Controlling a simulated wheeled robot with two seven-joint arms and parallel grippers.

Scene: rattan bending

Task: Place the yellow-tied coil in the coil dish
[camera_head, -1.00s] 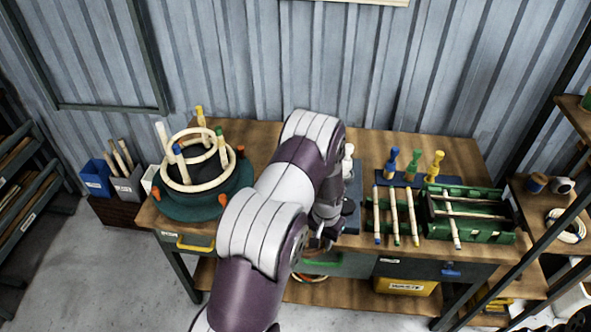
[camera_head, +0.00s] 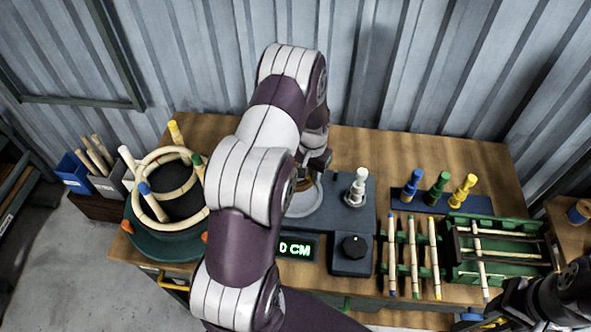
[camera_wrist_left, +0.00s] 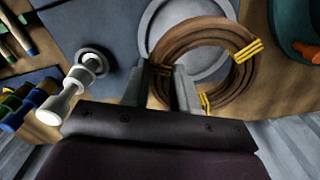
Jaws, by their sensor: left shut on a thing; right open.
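The yellow-tied coil (camera_wrist_left: 205,50) is a brown rattan ring with yellow bindings. In the left wrist view my left gripper (camera_wrist_left: 168,78) is shut on its near-left rim. The coil overlaps the round pale grey coil dish (camera_wrist_left: 158,22), covering much of it; I cannot tell whether it touches the dish. In the head view the dish (camera_head: 306,209) sits on the grey-blue station, and my left arm hides most of the coil and my left gripper (camera_head: 312,175). My right gripper (camera_head: 530,310) is open at the lower right corner, partly cut off.
A white peg (camera_head: 357,188), a black knob (camera_head: 354,246) and a green readout (camera_head: 296,248) are on the station. A bending form with pale rings (camera_head: 150,215) stands left. Sticks in a rack (camera_head: 402,258), coloured pegs (camera_head: 440,190) and a green crate (camera_head: 500,262) fill the right.

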